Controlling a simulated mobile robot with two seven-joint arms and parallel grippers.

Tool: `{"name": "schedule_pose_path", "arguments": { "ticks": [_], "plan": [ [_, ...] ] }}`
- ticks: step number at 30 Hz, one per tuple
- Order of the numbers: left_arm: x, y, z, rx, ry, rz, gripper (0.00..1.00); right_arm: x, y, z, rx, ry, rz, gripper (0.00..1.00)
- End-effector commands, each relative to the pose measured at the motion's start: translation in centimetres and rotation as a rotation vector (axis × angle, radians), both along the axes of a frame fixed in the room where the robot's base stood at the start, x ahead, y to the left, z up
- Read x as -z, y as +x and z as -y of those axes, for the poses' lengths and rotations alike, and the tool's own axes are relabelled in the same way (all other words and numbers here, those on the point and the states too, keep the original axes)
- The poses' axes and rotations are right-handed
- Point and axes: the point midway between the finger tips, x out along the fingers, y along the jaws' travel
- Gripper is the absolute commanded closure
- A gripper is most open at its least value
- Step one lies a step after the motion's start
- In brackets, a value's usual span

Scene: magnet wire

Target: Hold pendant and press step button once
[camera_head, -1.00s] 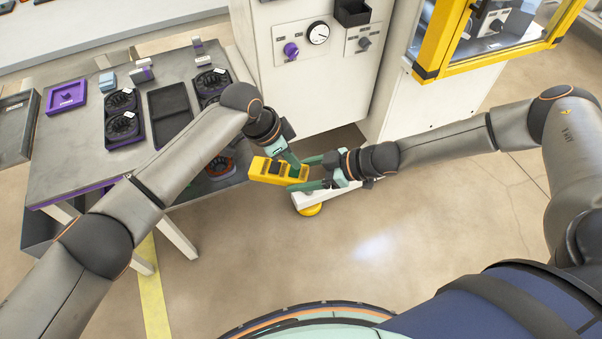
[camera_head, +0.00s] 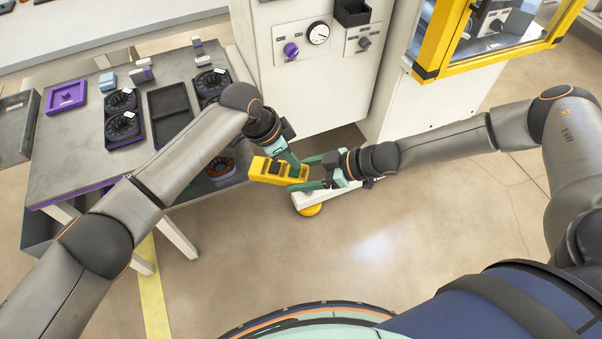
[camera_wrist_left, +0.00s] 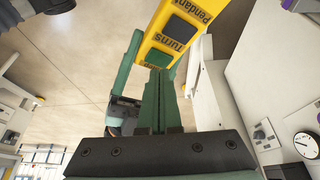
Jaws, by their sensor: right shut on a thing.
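The yellow pendant (camera_head: 262,174) is held above the floor, between my two arms. My right gripper (camera_head: 299,174) is shut on its near end, one finger on each side.
A grey table (camera_head: 72,150) at the left carries black trays with round coils, a purple tray (camera_head: 66,95) and small blocks. A white cabinet (camera_head: 325,85) with a dial and knobs stands behind. A yellow-framed enclosure (camera_head: 436,40) is at upper right.

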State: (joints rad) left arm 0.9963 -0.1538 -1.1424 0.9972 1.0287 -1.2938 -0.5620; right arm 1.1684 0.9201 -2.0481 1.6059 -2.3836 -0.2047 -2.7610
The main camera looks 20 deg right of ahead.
Motion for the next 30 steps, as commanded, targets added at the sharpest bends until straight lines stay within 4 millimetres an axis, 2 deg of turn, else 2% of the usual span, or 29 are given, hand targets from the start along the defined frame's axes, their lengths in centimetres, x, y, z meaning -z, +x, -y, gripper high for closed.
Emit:
{"name": "schedule_pose_path", "arguments": {
  "ticks": [30],
  "plan": [
    [0.99,0.01,0.05,0.000,-0.001,0.000,1.00,-0.11,0.06,-0.05,-0.001,0.002,0.002,1.00]
  ]
}}
